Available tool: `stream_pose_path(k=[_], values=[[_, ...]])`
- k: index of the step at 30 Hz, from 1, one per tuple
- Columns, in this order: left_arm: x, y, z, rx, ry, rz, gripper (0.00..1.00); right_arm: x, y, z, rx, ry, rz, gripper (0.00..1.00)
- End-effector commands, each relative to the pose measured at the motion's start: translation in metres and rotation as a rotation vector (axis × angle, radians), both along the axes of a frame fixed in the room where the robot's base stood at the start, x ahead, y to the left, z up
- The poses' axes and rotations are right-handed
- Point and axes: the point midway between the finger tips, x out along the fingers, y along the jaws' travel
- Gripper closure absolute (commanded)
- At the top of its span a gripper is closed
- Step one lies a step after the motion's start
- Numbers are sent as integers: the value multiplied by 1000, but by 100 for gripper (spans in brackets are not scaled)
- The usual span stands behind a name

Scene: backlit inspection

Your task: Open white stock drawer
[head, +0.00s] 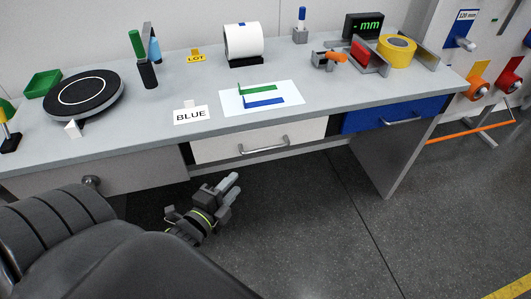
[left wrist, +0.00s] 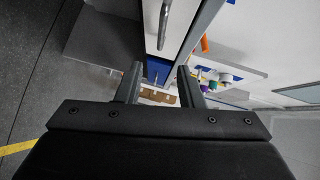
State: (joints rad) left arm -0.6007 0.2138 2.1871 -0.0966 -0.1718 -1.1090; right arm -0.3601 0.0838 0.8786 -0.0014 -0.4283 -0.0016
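The white stock drawer (head: 300,132) is under the worktop at its middle, with its front close under the worktop edge; it looks shut. Its silver bar handle (head: 263,145) runs across the front. In the left wrist view the white drawer front (left wrist: 152,28) and handle (left wrist: 163,24) show at the top, beyond the fingers. My left gripper (head: 234,188) is below and left of the handle, in front of the bench, apart from it. Its two fingers (left wrist: 158,84) are spread with nothing between them. My right gripper is not in view.
A blue drawer (head: 385,115) is right of the white one. On the worktop (head: 340,88) are a BLUE sign (head: 192,115), a white sheet (head: 285,94), a paper roll (head: 243,42) and a black turntable (head: 84,97). A round knob (head: 91,181) is at left. The floor ahead is clear.

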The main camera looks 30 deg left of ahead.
Motion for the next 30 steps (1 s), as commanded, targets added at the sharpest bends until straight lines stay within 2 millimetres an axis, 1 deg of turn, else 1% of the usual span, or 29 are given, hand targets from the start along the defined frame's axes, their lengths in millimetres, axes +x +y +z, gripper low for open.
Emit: stream_pose_path(k=[2, 5, 8, 24, 30], values=[[5, 0, 3, 6, -8, -4, 66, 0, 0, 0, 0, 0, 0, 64], [16, 0, 1, 6, -7, -4, 66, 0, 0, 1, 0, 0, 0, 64], [32, 1, 0, 5, -9, -3, 66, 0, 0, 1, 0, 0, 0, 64], [133, 8, -16, 3, -5, -3, 66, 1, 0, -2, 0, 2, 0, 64], [160, 10, -20, 3, -5, -3, 66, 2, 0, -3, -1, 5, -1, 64]])
